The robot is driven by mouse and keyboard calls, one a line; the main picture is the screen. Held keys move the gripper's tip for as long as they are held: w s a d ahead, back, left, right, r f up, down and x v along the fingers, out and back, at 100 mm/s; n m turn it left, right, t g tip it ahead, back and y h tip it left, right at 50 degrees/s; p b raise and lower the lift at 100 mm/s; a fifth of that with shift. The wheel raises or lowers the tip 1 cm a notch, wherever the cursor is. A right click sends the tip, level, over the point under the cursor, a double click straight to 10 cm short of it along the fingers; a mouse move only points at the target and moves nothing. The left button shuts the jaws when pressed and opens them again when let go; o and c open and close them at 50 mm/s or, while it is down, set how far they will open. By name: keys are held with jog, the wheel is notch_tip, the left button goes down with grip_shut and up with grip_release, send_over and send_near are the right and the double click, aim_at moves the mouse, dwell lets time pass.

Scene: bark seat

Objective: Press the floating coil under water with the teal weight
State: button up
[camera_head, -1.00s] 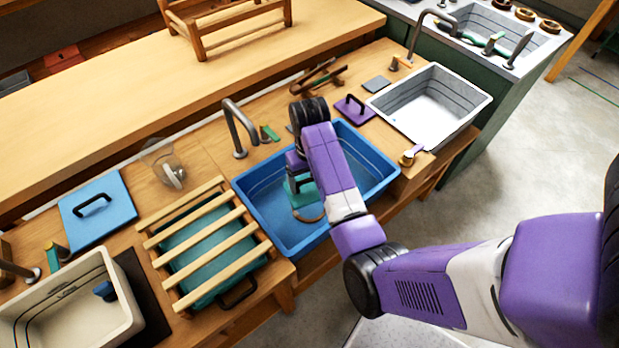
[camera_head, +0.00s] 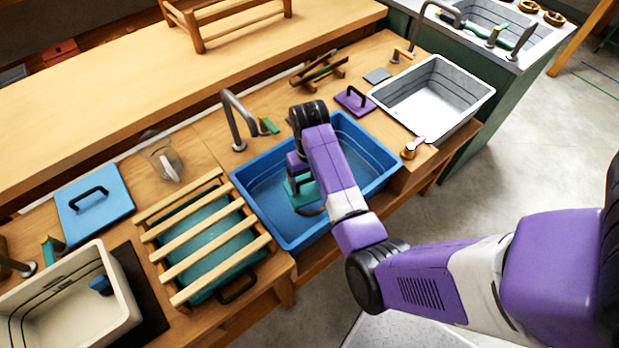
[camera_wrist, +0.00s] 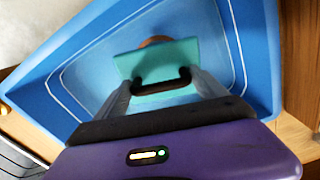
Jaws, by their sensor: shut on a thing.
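The blue tub (camera_head: 262,212) stands on the bench below my arm. My gripper (camera_wrist: 160,88) is shut on the dark handle of the teal weight (camera_wrist: 172,58) and holds it inside the tub. The teal weight also shows in the head view (camera_head: 301,193), partly hidden by my arm. A brown rounded edge of the coil (camera_wrist: 155,41) sticks out from behind the weight in the wrist view. Most of the coil is hidden under the weight.
A grey tub (camera_head: 440,100) stands to the right. A tap (camera_head: 234,120) rises behind the blue tub. A purple lid (camera_head: 355,99) lies near its back right corner.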

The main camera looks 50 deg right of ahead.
jog(key=shift+f+b, duration=2.25)
jog(key=shift+f, duration=2.15)
jog(key=o, duration=2)
notch_tip(320, 180, up, 12)
jog(key=p, duration=1.2)
jog(key=shift+f, duration=0.15)
jog(key=shift+r+p, duration=0.4)
jog(key=shift+r, duration=2.3)
